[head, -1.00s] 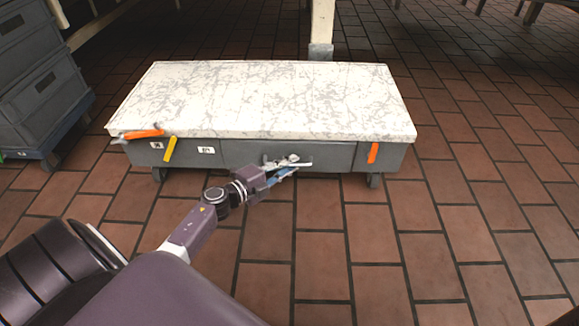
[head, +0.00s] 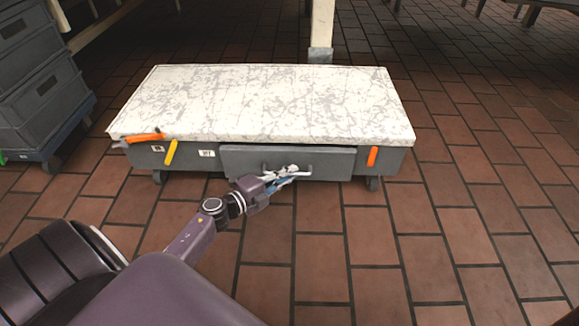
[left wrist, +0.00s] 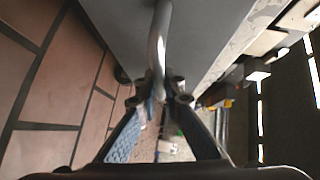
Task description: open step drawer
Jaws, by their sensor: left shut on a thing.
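The step (head: 270,100) is a low wheeled unit with a white, grey-streaked top. Its grey drawer (head: 238,158) shows in the front, standing out a little, with a dark gap along its upper edge. The drawer's metal bar handle (head: 310,171) is partly hidden by my left gripper (head: 288,175), which is shut on it. In the left wrist view the handle (left wrist: 160,40) runs down between the fingertips of my left gripper (left wrist: 160,97), against the grey drawer front (left wrist: 118,40). My right gripper is not in view.
A yellow piece (head: 171,153) and an orange piece (head: 372,156) are on the front face. Stacked grey crates (head: 40,90) stand at left. The tiled floor (head: 400,260) in front is clear.

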